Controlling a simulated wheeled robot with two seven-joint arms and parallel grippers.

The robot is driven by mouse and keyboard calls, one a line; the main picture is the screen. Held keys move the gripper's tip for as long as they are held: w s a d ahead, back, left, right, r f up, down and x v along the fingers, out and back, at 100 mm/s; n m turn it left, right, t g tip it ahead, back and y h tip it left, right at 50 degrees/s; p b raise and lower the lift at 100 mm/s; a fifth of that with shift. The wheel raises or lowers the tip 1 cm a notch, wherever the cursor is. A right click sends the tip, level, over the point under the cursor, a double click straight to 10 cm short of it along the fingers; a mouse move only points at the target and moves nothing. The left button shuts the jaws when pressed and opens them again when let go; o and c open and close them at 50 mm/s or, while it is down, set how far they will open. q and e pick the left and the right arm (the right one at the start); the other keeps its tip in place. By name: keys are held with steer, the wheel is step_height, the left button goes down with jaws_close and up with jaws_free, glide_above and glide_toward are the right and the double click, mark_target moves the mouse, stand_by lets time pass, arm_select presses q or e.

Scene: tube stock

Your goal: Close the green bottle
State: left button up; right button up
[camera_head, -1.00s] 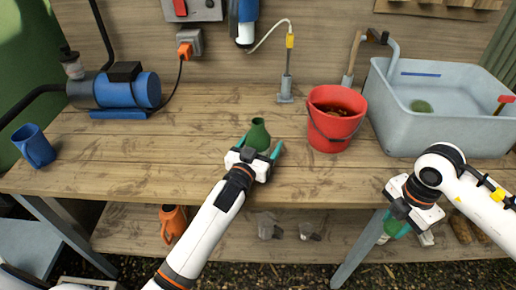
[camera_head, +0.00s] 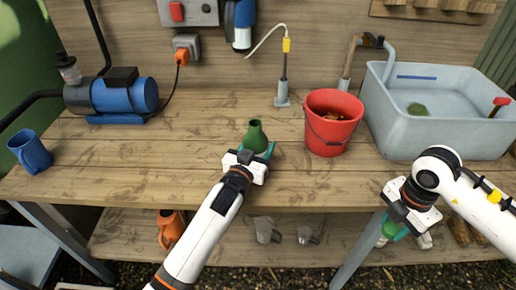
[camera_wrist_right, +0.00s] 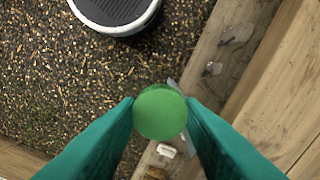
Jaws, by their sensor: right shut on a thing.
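The green bottle (camera_head: 255,136) stands upright on the workbench, its dark open mouth facing up with no cap on it. My left gripper (camera_head: 256,150) is at the bottle's lower body, its teal fingers close against both sides; the contact is partly hidden. My right gripper (camera_head: 396,234) is low at the bench's front edge on the right. In the right wrist view its teal fingers (camera_wrist_right: 160,108) are shut on a round green cap (camera_wrist_right: 160,112). The cap is a small green patch (camera_head: 388,229) in the head view.
A red bucket (camera_head: 331,132) stands right of the bottle, with a grey sink (camera_head: 440,130) beyond it. A blue pump (camera_head: 125,96) and a blue mug (camera_head: 32,152) are at the left. The bench between mug and bottle is clear.

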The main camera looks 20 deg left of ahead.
mark_target(257, 121)
arm_select(q)
steer(key=shift+r+p, duration=0.5)
steer(key=shift+r, duration=4.1)
arm_select(e)
steer(key=shift+r, duration=0.55)
arm_select(q)
steer(key=o, duration=0.5)
steer(key=c, duration=0.8)
steer(key=shift+o, duration=0.2)
steer(key=shift+s, duration=0.1)
